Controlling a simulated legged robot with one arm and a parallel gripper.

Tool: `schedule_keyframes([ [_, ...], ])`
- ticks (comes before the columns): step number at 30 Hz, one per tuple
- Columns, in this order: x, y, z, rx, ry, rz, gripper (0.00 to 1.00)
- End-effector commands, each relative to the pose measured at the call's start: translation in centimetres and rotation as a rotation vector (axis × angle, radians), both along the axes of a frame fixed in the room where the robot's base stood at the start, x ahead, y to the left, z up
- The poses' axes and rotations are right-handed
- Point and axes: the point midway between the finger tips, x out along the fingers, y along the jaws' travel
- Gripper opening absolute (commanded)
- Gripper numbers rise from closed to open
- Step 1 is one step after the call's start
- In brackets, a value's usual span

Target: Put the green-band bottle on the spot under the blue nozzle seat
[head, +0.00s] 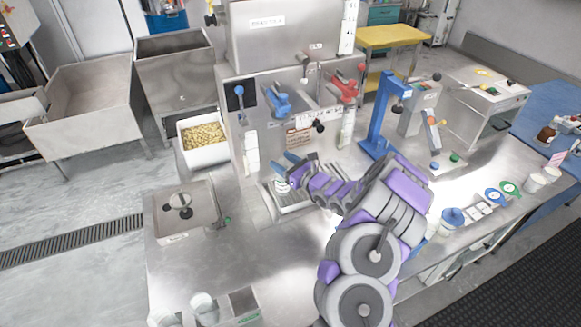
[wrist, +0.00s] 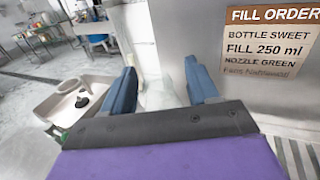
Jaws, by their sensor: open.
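The blue nozzle seat (head: 276,103) is on the front of the steel machine, left of the red one (head: 343,89). My gripper (head: 288,168) is low in front of the machine, below the blue seat. A pale, translucent bottle (head: 281,186) stands at the drip tray (head: 293,207), by my fingertips. In the wrist view, my blue fingers (wrist: 162,88) are apart, with the pale bottle (wrist: 171,75) between and beyond them. Whether they touch it is unclear. No green band shows on it; its lower part is hidden by my gripper.
A fill-order sign (wrist: 270,40) is on the machine front, right of my gripper. A blue stand (head: 383,125) is at the right. Pale containers (head: 205,307) are at the counter's near left edge. The counter's left middle (head: 245,255) is clear.

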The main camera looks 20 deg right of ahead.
Motion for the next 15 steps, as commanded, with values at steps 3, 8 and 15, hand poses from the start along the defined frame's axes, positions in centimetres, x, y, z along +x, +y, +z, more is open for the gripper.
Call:
schedule_keyframes([
  [3,-1.2,-0.6,0.1,0.002,0.002,-0.004,0.59],
  [8,-4.2,-1.9,0.2,0.004,0.003,-0.005,0.59],
  [15,-8.3,-3.6,0.2,0.004,0.001,-0.005,0.59],
])
